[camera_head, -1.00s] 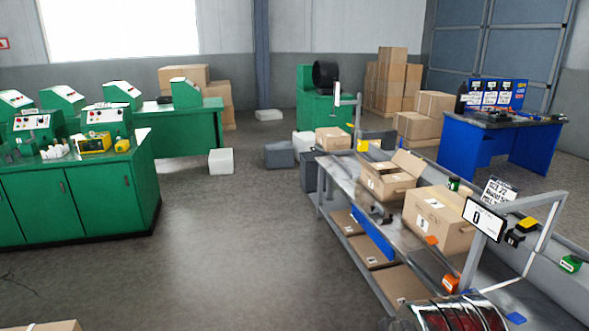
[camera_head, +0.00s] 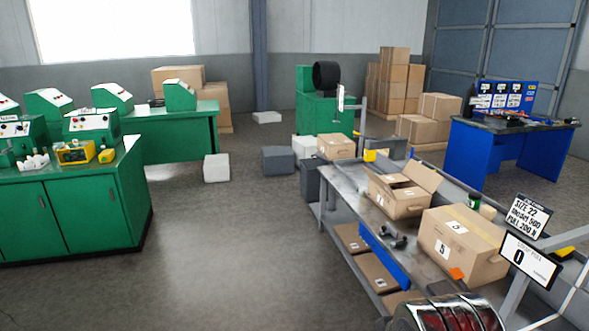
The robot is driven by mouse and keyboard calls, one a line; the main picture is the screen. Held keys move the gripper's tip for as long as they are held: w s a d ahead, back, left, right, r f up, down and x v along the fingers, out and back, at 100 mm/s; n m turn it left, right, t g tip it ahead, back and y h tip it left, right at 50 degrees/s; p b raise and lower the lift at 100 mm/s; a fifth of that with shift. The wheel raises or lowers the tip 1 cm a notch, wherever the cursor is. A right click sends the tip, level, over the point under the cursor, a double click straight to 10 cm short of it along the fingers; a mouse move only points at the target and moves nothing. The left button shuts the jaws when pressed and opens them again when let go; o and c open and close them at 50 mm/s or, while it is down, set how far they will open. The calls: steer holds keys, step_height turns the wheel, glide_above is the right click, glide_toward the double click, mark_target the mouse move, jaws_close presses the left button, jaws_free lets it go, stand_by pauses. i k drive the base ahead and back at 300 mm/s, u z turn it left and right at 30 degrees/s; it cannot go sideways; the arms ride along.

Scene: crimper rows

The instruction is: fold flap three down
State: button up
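An open cardboard carton (camera_head: 398,204) stands on the grey workbench (camera_head: 345,195) at right of centre. One flap (camera_head: 423,177) stands up and leans out on its right side. Other flaps lie lower around the dark opening, and I cannot read any flap number. A larger carton (camera_head: 457,251) marked 5 stands nearer on the same bench, and its top looks closed. My gripper is not in view. A red and silver rounded part at the bottom edge keeps its place in the picture and looks like part of my own body.
A dark tool (camera_head: 393,236) lies on the bench's front edge. A display reading 0 (camera_head: 530,259) and a sign (camera_head: 528,215) stand at right. Green machine cabinets (camera_head: 75,205) are at left, a blue table (camera_head: 510,140) at back right.

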mark_target(379, 182)
steer(key=i, duration=0.85)
steer(key=z, duration=0.6)
steer(key=i, duration=1.15)
steer(key=u, duration=0.4)
steer(key=i, duration=0.75)
steer(key=u, duration=0.75)
steer(key=i, duration=0.7)
steer(key=u, duration=0.35)
